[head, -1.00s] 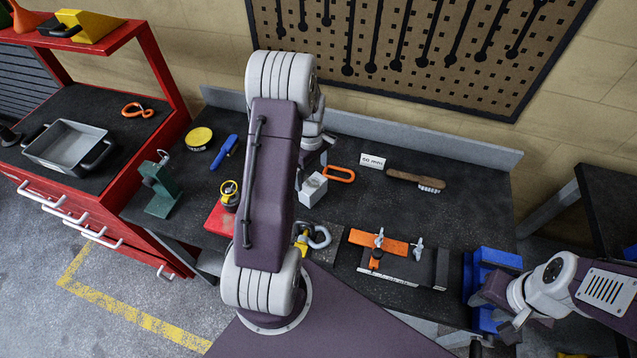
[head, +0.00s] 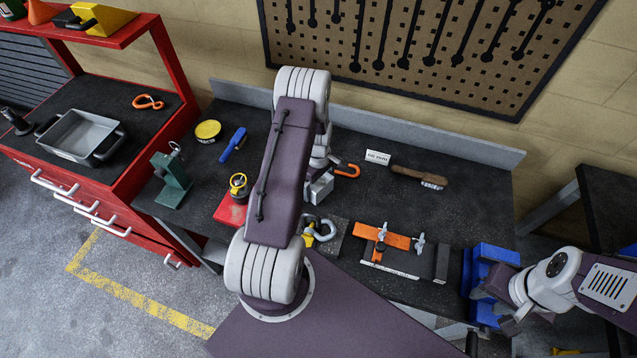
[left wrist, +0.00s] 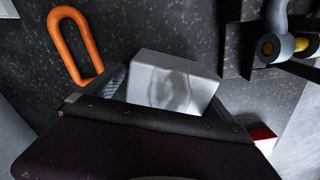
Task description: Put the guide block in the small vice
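A pale silver block, which I take for the guide block (head: 321,189), stands on the dark bench. It shows large in the left wrist view (left wrist: 172,82). My left gripper (head: 322,175) is down at the block, its fingers open on either side of it; my arm hides part of this in the head view. Firm contact is not visible. A blue vice (head: 490,258), which I take for the small vice, stands at the bench's right end. My right gripper (head: 500,302) is beside its front and looks open and empty.
An orange carabiner (head: 347,171) lies close behind the block. A grey shackle (head: 322,230) lies in front. An orange clamp fixture (head: 385,240) lies between the block and the vice. A brush (head: 410,175) lies behind it.

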